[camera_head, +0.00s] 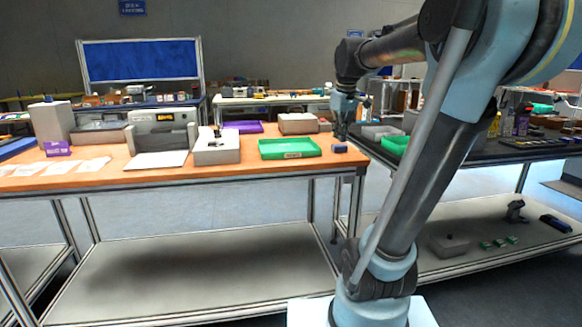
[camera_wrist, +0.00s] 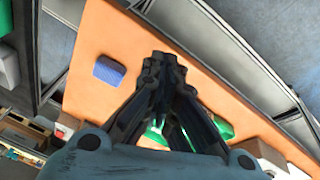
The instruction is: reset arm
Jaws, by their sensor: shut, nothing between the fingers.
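My gripper (camera_head: 341,133) hangs fingers down over the right end of the orange-topped table (camera_head: 225,165). In the wrist view its dark fingers meet at the tips (camera_wrist: 163,60), with nothing held between them. A small blue block (camera_head: 340,148) lies on the tabletop near its right edge, close to my gripper in the head view. The block also shows in the wrist view (camera_wrist: 110,70), left of the fingertips and apart from them. My arm reaches up from the lower right and hides part of the table behind it.
A green tray (camera_head: 290,149) sits left of the block. A grey box (camera_head: 215,148) with a dark device on it, a white sheet (camera_head: 155,160) and a printer-like machine (camera_head: 162,130) stand farther left. A dark table (camera_head: 500,150) with bottles stands at right.

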